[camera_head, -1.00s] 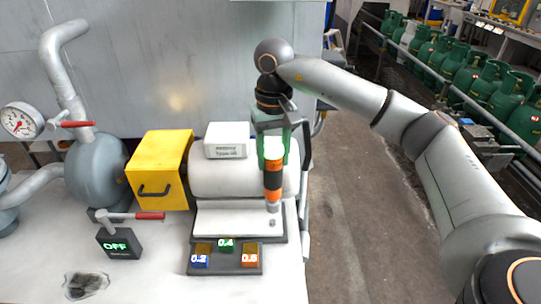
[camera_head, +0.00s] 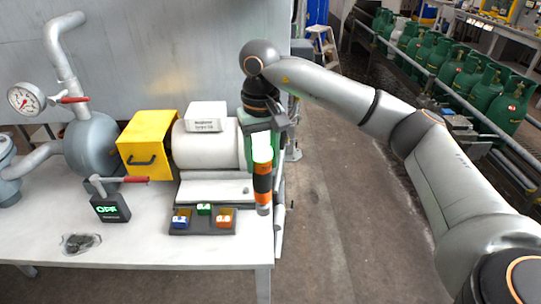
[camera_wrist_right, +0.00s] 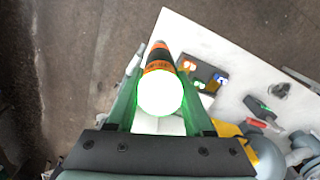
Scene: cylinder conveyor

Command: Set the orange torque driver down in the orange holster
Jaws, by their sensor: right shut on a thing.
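My right gripper (camera_head: 262,140) is shut on the orange torque driver (camera_head: 263,184), which hangs upright with a white top, orange and black bands and a grey tip pointing down. In the wrist view the driver (camera_wrist_right: 158,62) sits between the green fingers of the gripper (camera_wrist_right: 160,100). The orange holster (camera_head: 225,218) is the right slot of a dark tray on the table; it also shows in the wrist view (camera_wrist_right: 191,64). In the head view the driver's tip appears just right of this holster, apart from it. My left gripper is in neither view.
The dark tray (camera_head: 205,231) also has a blue holster (camera_head: 181,222) and a green one (camera_head: 204,209). Behind it stand a white cylindrical machine (camera_head: 205,150) and a yellow box (camera_head: 147,145).

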